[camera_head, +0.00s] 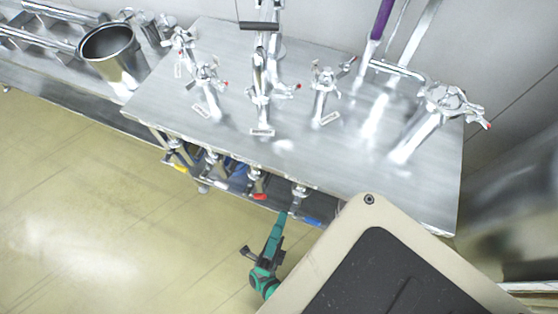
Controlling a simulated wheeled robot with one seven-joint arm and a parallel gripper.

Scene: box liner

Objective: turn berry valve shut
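Several small valves hang under the front edge of the metal counter (232,128). Their handles show yellow (181,169), whitish (219,184), red (260,197) and blue (312,222). I cannot tell which one is the berry valve, as the counter labels are too small to read. My gripper (281,218), teal with black parts, is low in front of the counter, close to the blue and red handles. Its tip appears just left of the blue handle; I cannot tell whether it touches anything. Its fingers are not clear.
Several metal taps with small red-tipped levers, such as the middle one (260,85), stand on the counter. A steel pot (112,55) is at the left, and a purple-handled tool (383,18) at the back. The floor (95,215) at the left is clear.

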